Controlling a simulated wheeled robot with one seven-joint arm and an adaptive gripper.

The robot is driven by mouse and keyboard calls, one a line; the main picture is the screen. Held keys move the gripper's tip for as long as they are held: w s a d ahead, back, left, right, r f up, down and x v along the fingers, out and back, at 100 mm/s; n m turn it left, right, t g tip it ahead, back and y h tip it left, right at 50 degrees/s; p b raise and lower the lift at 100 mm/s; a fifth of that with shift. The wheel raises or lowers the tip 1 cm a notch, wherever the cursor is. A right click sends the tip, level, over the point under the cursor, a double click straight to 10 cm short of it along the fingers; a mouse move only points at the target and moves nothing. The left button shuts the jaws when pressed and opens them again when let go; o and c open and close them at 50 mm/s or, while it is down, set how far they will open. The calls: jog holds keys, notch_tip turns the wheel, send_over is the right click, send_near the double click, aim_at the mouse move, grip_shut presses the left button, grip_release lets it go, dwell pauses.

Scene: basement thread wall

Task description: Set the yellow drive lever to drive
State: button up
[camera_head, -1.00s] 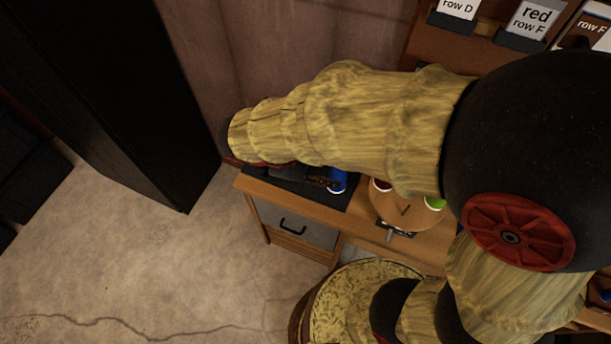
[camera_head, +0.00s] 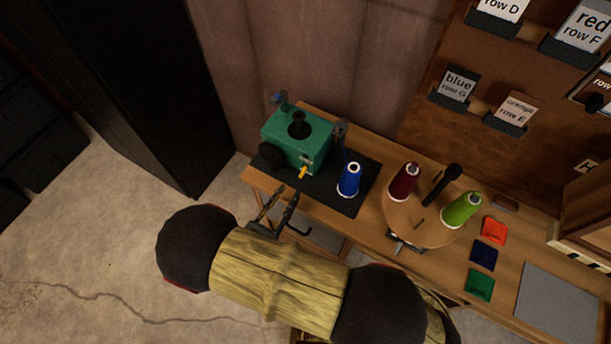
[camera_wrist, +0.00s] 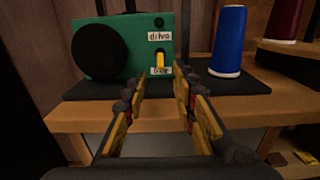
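The green machine (camera_head: 285,133) stands on a black mat at the left end of the workbench, and also fills the upper left of the wrist view (camera_wrist: 120,28). Its yellow drive lever (camera_wrist: 160,61) points down at the lower label (camera_wrist: 160,71), which seems to read "free" and is partly covered. The label "drive" (camera_wrist: 160,36) sits above the lever. The lever also shows in the head view (camera_head: 304,172). My gripper (camera_head: 281,196) is open and empty in front of the bench. In the wrist view its fingers (camera_wrist: 160,88) point at the machine, below the lever, with no visible contact.
A blue thread spool (camera_head: 349,181) stands right of the machine on the mat (camera_head: 330,196). A round wooden stand (camera_head: 418,222) holds red and green spools. Coloured swatches lie farther right. A tall black cabinet (camera_head: 130,90) stands left. The bench edge (camera_wrist: 75,116) runs below my fingers.

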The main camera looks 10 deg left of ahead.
aim_at(300, 176)
jog(key=b+x, duration=0.1)
jog(key=x, duration=0.6)
jog(key=shift+w+d, duration=0.1)
jog(key=shift+w, duration=0.1)
grip_shut()
dwell(0.5)
